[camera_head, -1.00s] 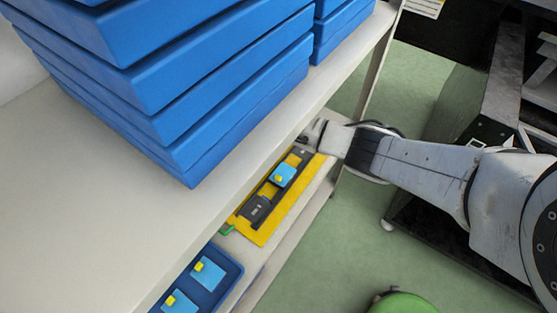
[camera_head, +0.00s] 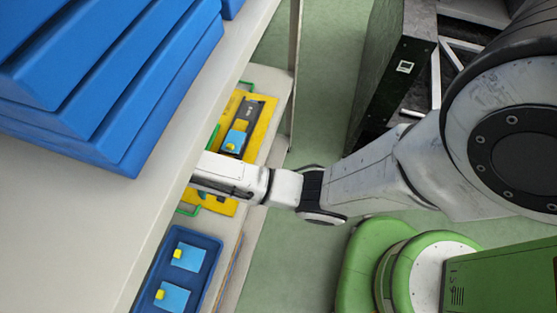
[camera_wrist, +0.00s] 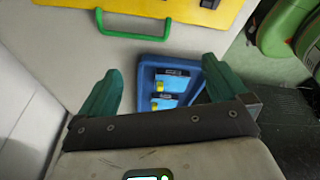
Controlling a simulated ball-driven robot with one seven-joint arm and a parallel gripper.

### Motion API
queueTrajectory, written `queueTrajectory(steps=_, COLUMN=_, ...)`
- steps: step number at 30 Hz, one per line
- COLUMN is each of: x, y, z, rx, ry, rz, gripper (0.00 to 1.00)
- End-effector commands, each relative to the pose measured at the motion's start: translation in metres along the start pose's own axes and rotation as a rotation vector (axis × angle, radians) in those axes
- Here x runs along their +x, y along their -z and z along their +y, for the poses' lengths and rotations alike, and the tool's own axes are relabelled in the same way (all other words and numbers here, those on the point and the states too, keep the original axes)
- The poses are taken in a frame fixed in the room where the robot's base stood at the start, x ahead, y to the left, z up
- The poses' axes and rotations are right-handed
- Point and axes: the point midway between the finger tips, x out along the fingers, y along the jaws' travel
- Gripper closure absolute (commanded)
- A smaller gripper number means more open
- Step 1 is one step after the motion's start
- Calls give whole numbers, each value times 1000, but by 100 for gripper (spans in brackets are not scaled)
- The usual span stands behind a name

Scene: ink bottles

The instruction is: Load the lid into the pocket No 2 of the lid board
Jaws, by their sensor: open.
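The yellow lid board (camera_head: 258,128) lies on the lower shelf with a dark strip on it; a light blue square lid with a yellow knob (camera_head: 235,139) sits there. It also shows at the top of the wrist view (camera_wrist: 185,8), cut off by the frame. Pocket numbers are not readable. Two similar lids, one upper (camera_head: 187,256) and one lower (camera_head: 172,297), lie in a dark blue tray (camera_head: 216,262). My gripper (camera_wrist: 161,68) is open and empty, its green fingers apart above the shelf, with the tray (camera_wrist: 146,88) beyond and between them. In the head view the upper shelf hides its fingers.
Stacked blue crates (camera_head: 120,90) stand on the upper shelf (camera_head: 75,235), which overhangs the board and tray. A green handle (camera_wrist: 133,26) stands at the board's near edge. Green floor (camera_head: 285,245) is open to the right.

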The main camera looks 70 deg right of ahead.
Motion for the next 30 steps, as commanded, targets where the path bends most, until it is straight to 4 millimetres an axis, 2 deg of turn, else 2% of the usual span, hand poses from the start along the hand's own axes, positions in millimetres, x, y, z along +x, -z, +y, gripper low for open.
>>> queueTrajectory(steps=1, x=8, y=15, z=-11, rx=132, ry=-21, rz=13, gripper=0)
queueTrajectory(steps=3, x=13, y=26, z=-27, rx=347, ry=-49, rz=17, gripper=0)
queueTrajectory(steps=7, x=20, y=36, z=-70, rx=758, ry=-86, rz=9, gripper=0)
queueTrajectory(steps=12, x=17, y=30, z=-143, rx=1291, ry=-140, rz=-51, gripper=0)
queueTrajectory(steps=15, x=8, y=20, z=-184, rx=1557, ry=-190, rz=-105, gripper=0)
queueTrajectory(steps=18, x=-4, y=10, z=-216, rx=1754, ry=-245, rz=-152, gripper=0)
queueTrajectory(steps=21, x=-13, y=3, z=-236, rx=1876, ry=-290, rz=-183, gripper=0)
queueTrajectory(steps=24, x=-18, y=-1, z=-245, rx=1933, ry=-314, rz=-197, gripper=0)
queueTrajectory(steps=30, x=-19, y=-2, z=-246, rx=1945, ry=-319, rz=-199, gripper=0)
